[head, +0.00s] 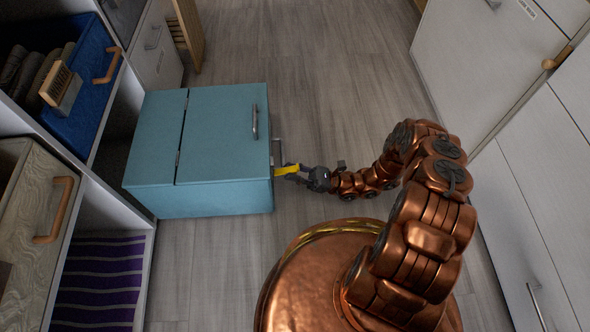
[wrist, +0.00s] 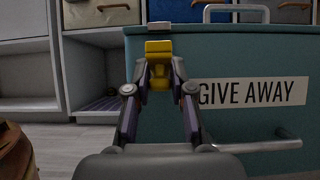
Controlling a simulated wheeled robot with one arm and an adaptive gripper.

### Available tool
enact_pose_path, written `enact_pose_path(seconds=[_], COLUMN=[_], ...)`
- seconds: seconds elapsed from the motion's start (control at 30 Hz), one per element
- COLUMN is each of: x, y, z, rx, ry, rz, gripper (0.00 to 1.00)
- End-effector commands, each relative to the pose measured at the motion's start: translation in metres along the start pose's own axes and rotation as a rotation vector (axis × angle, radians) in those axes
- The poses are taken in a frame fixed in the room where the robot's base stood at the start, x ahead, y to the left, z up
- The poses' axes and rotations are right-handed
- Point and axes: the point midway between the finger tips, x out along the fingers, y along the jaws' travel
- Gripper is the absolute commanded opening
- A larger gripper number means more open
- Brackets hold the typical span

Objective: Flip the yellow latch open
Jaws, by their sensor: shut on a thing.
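The yellow latch (head: 287,169) is on the right-hand face of a teal box (head: 222,135), near the lid's edge. In the wrist view the latch (wrist: 158,48) stands upright at the box's top rim, its lower part between my fingers. My gripper (wrist: 160,80) is shut on the latch, one finger on each side. In the head view my gripper (head: 293,175) reaches the box from the right. The lid lies flat and closed. The fingers partly hide the latch's lower part, and I cannot tell whether it is unfastened.
The box has a lid handle (head: 255,122), a "GIVE AWAY" label (wrist: 254,92) and a front bar handle (wrist: 262,145). Cubby shelving with a blue bin (head: 88,85) and a wooden drawer (head: 35,215) stands left. White cabinets (head: 490,65) line the right. Floor between is clear.

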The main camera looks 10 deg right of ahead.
Motion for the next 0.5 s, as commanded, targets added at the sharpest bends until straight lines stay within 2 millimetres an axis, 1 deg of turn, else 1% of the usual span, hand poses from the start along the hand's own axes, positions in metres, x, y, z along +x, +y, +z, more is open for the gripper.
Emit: enact_pose_path(seconds=[0.47, 0.5], x=[0.0003, 0.0003], y=[0.0008, 0.0009], z=[-0.0027, -0.0027], rx=[0.003, 0.003], ry=[0.0, 0.0], rz=[0.002, 0.002], gripper=[0.0, 0.26])
